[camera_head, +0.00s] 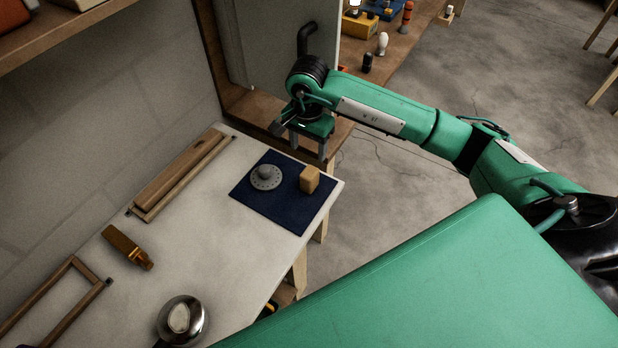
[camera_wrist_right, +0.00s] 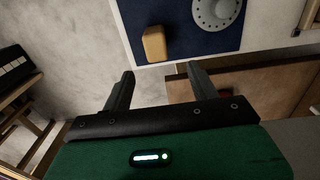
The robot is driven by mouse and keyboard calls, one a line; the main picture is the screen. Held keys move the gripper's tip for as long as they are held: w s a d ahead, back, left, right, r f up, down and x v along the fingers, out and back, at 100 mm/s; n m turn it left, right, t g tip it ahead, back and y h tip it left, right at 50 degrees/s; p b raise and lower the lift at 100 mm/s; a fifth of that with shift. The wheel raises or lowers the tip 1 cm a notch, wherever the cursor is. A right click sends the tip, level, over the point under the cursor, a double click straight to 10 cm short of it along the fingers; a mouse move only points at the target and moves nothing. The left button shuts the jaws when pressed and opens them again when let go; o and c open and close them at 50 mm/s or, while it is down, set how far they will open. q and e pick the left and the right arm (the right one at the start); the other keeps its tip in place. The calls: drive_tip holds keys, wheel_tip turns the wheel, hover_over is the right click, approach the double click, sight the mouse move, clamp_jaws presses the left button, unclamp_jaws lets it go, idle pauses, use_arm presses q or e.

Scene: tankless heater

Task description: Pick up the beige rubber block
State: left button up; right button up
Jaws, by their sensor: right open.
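The beige rubber block (camera_head: 310,179) stands on a dark blue mat (camera_head: 266,211) at the right end of the white table. In the right wrist view the block (camera_wrist_right: 154,44) lies beyond the fingertips, near the mat's edge. My right gripper (camera_head: 308,150) is open and empty, above and behind the block in the head view, apart from it. Its two fingers (camera_wrist_right: 160,82) show spread in the right wrist view. My left gripper is not in view.
A grey round dial-like piece (camera_head: 265,177) sits on the mat left of the block. A wooden frame (camera_head: 178,176), a brass-coloured piece (camera_head: 124,244) and a shiny metal round thing (camera_head: 181,318) lie on the white table (camera_head: 215,245). A grey panel (camera_head: 262,50) stands behind.

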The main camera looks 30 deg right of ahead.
sight(308, 171)
wheel_tip(308, 171, down, 8)
drive_tip(key=shift+s+a+r+p, duration=0.1)
drive_tip(key=shift+r+p, duration=0.1)
drive_tip(key=shift+p, duration=0.65)
drive_tip(key=shift+s+f+p, duration=0.15)
drive_tip(key=shift+f+p, duration=0.3)
drive_tip(key=shift+f, duration=0.1)
drive_tip(key=f+p, duration=0.1)
drive_tip(key=f, duration=0.2)
drive_tip(key=shift+s+f, duration=0.1)
drive_tip(key=shift+s, duration=0.1)
drive_tip(key=shift+f, duration=0.5)
drive_tip(key=c, duration=1.3)
drive_tip(key=shift+r, duration=0.1)
